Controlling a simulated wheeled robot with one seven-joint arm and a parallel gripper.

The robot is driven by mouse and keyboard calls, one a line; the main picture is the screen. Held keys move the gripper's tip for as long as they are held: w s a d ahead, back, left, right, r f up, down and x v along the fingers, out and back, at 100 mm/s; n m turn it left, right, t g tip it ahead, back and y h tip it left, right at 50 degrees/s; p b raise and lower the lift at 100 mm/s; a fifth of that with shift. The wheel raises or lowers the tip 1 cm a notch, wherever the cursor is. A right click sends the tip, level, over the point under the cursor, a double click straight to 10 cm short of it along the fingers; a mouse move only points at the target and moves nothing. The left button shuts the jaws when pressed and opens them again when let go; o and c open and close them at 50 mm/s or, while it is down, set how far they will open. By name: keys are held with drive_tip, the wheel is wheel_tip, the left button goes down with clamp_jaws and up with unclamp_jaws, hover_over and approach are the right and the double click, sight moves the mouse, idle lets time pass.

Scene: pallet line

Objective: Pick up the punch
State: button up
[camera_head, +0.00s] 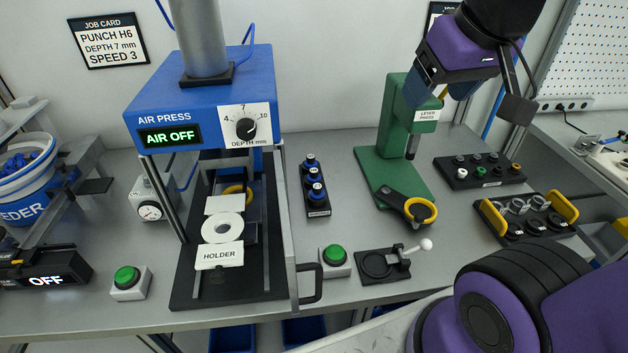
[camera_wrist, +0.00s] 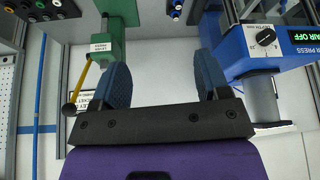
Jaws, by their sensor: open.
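The job card (camera_head: 108,40) on the back wall reads punch H6, depth 7 mm, speed 3. A black rack (camera_head: 318,212) mid-table holds a short row of blue-topped pieces (camera_head: 313,175), which look like punches; their markings are too small to read. Part of that row shows at the top of the wrist view (camera_wrist: 178,10).
The blue air press (camera_head: 200,85) shows AIR OFF; a holder (camera_head: 220,257) sits under it. The green lever press (camera_head: 405,125) stands right of the rack. A rack of coloured knobs (camera_head: 480,172) and a yellow-handled tray (camera_head: 525,218) lie farther right. Green buttons (camera_head: 334,257) stand in front.

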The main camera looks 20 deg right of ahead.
drive_tip(key=w+f, duration=0.4)
drive_tip(key=w, duration=0.7)
hover_over(314, 171)
drive_tip(key=s, duration=0.2)
drive_tip(key=shift+n+g, duration=0.4)
drive_tip(key=f, duration=2.9)
drive_tip(key=shift+s, duration=0.2)
drive_tip(key=shift+x, duration=3.2)
drive_tip(key=shift+w, duration=0.1)
drive_tip(key=c, duration=1.1)
